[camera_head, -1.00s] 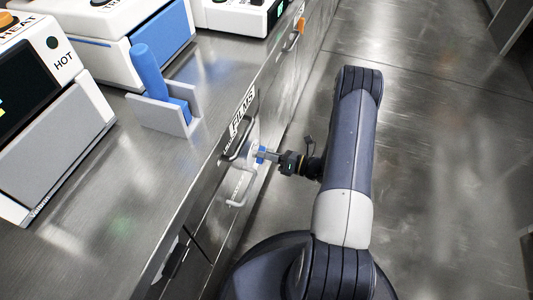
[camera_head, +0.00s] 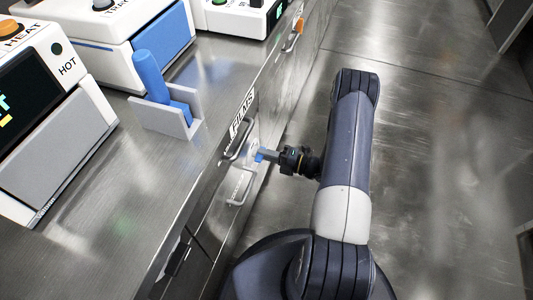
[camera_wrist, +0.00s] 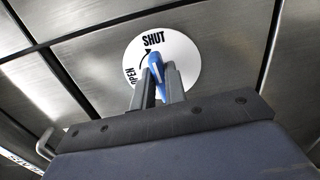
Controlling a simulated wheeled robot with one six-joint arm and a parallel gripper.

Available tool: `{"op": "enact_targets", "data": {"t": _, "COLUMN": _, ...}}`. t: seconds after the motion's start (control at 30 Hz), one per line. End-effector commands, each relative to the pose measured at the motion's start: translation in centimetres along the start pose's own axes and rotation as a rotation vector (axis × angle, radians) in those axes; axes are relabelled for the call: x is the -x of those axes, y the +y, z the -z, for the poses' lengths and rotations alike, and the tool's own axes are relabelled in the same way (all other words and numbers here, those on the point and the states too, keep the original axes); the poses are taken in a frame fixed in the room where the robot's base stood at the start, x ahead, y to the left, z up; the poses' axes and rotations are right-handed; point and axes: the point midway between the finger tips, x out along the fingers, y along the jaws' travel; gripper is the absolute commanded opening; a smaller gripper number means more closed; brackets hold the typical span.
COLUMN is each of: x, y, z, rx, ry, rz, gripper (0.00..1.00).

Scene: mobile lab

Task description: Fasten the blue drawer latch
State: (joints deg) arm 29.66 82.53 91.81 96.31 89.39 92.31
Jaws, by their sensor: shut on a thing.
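The blue drawer latch (camera_wrist: 156,64) is a small lever on a round white plate (camera_wrist: 189,58) marked SHUT at the top and OPEN at the lower left, with a curved arrow between them. In the wrist view its visible end points up, tilted slightly left, near the arrow and below SHUT. My gripper (camera_wrist: 159,82) is shut on the latch, one finger on each side; the fingers hide its lower part. In the head view my gripper (camera_head: 268,155) reaches left to the drawer fronts, and only a bit of blue latch (camera_head: 259,157) shows.
A drawer handle (camera_head: 239,148) labelled FILMS lies just left of my gripper, and another handle (camera_head: 239,188) sits below. The steel counter (camera_head: 95,190) carries white machines and a blue cylinder (camera_head: 149,75) in a grey holder. The floor (camera_head: 440,150) to the right is clear.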

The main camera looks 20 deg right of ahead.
Motion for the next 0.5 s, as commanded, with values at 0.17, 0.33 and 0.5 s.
{"op": "enact_targets", "data": {"t": 0.17, "x": 0.00, "y": -0.09, "z": -0.01, "rx": -0.051, "ry": 0.000, "rz": 0.001, "gripper": 0.00}}
{"op": "enact_targets", "data": {"t": 0.33, "x": 0.00, "y": -0.12, "z": -0.01, "rx": -0.071, "ry": 0.000, "rz": 0.001, "gripper": 0.00}}
{"op": "enact_targets", "data": {"t": 0.5, "x": 0.00, "y": -0.13, "z": -0.01, "rx": -0.075, "ry": -0.001, "rz": 0.001, "gripper": 0.00}}
